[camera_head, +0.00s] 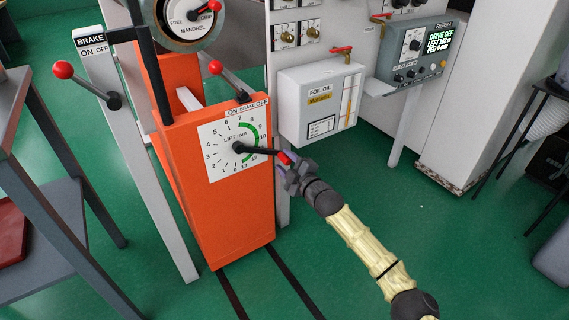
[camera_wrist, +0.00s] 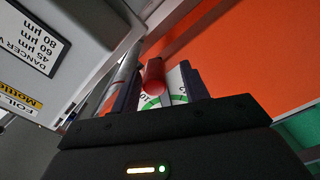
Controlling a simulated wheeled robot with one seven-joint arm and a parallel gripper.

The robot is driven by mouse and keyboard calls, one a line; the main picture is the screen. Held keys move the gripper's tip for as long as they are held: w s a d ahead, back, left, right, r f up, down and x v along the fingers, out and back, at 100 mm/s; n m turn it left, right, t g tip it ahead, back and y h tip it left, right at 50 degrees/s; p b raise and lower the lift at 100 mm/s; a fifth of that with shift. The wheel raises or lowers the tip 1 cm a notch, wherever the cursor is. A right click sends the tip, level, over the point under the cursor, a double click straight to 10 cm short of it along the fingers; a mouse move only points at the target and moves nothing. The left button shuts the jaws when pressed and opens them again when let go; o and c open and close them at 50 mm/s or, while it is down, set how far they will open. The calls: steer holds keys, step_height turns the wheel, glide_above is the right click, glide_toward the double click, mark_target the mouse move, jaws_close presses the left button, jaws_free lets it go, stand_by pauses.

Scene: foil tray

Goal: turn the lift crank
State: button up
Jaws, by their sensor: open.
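The lift crank (camera_head: 262,151) is a dark arm on the white LIFT dial (camera_head: 216,163) of the orange cabinet. It points right and slightly down, across the dial's numbers near 10 to 12, beside the green band. Its red knob (camera_head: 285,157) sits at the arm's outer end, beyond the dial's right edge. My gripper (camera_head: 291,170) is at this knob, coming from the lower right. In the wrist view the red knob (camera_wrist: 153,76) lies between the two open fingers of my gripper (camera_wrist: 160,88), nearer the left one. Contact cannot be told. The gripper partly hides the knob in the head view.
The white foil oil box (camera_head: 303,128) stands close behind and right of my gripper. A red-knobbed brake lever (camera_head: 232,80) rises above the dial; another brake lever (camera_head: 88,86) is at left. A grey cart (camera_head: 45,200) stands left. Green floor (camera_head: 350,190) is open at right.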

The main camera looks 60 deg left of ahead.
steer(key=shift+w+r+p, duration=0.15)
steer(key=shift+r+p, duration=0.15)
steer(key=shift+r, duration=0.2)
steer(key=r+p, duration=0.4)
steer(key=r, duration=0.5)
steer(key=shift+s, duration=0.2)
